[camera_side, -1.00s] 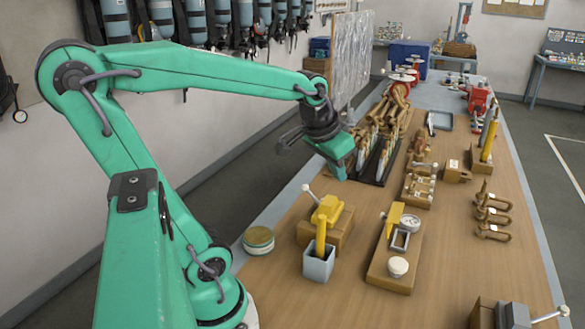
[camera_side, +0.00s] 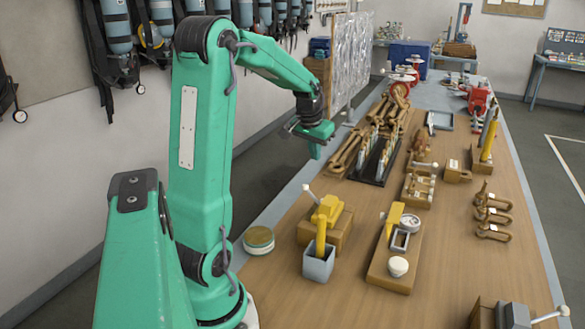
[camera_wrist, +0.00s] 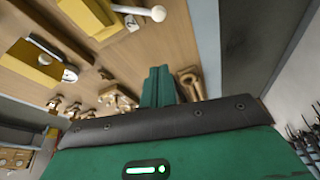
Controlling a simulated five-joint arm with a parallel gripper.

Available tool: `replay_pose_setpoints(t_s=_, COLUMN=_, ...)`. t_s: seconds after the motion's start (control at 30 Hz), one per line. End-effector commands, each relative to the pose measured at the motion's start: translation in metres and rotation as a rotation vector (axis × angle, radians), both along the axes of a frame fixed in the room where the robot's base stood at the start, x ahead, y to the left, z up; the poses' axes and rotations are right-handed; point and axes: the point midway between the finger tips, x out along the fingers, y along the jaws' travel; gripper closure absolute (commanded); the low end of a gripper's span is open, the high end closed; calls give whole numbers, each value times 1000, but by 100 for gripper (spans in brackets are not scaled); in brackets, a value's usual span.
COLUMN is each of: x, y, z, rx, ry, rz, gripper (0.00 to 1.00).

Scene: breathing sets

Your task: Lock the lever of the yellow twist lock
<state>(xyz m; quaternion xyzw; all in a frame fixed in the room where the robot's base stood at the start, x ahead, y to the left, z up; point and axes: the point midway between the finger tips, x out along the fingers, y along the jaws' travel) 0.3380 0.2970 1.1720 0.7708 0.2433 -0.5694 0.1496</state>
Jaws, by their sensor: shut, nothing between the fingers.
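The yellow twist lock (camera_side: 328,212) sits on a wooden block near the table's left edge. Its lever ends in a white knob (camera_side: 306,188) and points up and left, toward the edge. In the wrist view a yellow part on a block (camera_wrist: 88,14) with a white-knobbed lever (camera_wrist: 157,13) shows at the top; it appears to be the same lock. My gripper (camera_side: 315,152) is shut and empty, raised above and behind the lock, apart from it. Its closed fingers show in the wrist view (camera_wrist: 158,86).
A grey open box (camera_side: 319,264) stands in front of the lock. A round tin (camera_side: 258,240) lies to its left. A wooden board (camera_side: 389,268) with a yellow part, gauge and knobs lies right. A dark rack (camera_side: 374,163) stands behind. The front middle table is clear.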

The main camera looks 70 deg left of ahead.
Motion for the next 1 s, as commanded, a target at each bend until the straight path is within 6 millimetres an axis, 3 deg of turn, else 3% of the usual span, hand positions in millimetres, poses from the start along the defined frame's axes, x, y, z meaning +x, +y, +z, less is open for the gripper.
replay_pose_setpoints(t_s=0.2, x=-3, y=17, z=-8, rx=-3, ry=7, rz=25, gripper=100)
replay_pose_setpoints(t_s=0.67, x=-2, y=18, z=-10, rx=-4, ry=8, rz=26, gripper=100)
replay_pose_setpoints(t_s=1.0, x=4, y=22, z=-34, rx=-7, ry=9, rz=26, gripper=100)
